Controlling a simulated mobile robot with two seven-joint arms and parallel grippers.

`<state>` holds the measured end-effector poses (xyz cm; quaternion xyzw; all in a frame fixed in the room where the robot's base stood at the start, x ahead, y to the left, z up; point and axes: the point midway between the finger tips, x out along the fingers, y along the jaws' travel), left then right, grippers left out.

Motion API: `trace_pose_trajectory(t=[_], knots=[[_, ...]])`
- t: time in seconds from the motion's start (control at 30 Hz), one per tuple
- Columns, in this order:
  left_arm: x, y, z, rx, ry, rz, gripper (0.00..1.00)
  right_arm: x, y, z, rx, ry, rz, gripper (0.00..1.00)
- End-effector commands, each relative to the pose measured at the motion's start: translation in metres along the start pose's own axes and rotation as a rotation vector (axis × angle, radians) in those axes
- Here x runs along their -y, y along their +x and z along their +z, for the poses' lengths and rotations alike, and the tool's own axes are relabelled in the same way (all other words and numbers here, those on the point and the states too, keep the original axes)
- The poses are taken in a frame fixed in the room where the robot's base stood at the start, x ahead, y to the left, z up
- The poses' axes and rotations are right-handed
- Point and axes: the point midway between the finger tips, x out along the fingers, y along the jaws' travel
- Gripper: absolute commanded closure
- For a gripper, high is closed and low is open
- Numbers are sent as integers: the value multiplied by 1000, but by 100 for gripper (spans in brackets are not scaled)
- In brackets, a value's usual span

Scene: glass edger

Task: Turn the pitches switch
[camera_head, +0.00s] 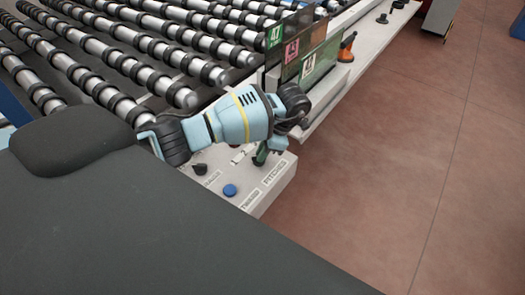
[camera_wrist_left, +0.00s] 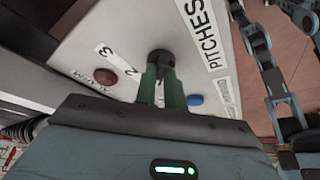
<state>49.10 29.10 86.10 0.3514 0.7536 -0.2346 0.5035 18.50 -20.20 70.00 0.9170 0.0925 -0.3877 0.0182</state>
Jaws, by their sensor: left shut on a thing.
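The pitches switch is a small black knob (camera_wrist_left: 160,57) on the white control panel (camera_wrist_left: 120,30), with the label PITCHES (camera_wrist_left: 205,35) beside it. My left gripper (camera_head: 262,154) reaches down to the panel (camera_head: 262,198) from above. In the left wrist view its two green fingers (camera_wrist_left: 160,82) are closed on the sides of the knob, and the knob's top shows between the tips. In the head view the gripper hides the knob. Number labels 2 and 3 (camera_wrist_left: 103,50) are printed to its left. My right gripper is not in view.
A blue button (camera_head: 230,190) and another black knob (camera_head: 200,169) sit close by on the panel. A red button (camera_wrist_left: 105,76) shows in the left wrist view. Roller conveyors (camera_head: 150,75) and coloured sign plates (camera_head: 305,50) stand behind. Open floor (camera_head: 400,150) lies to the right.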

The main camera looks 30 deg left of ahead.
Motion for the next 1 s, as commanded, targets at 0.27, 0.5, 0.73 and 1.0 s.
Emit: trace_pose_trajectory(t=[0.27, 0.5, 0.73, 1.0], knots=[[0, -1, -1, 0, 101, 45, 100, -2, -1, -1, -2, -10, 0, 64], [2, -1, -1, 0, 279, 120, 100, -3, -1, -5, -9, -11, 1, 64], [5, -1, -2, 1, 457, 193, 100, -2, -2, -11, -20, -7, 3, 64], [7, -1, -3, 0, 619, 258, 100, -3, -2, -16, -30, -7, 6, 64]])
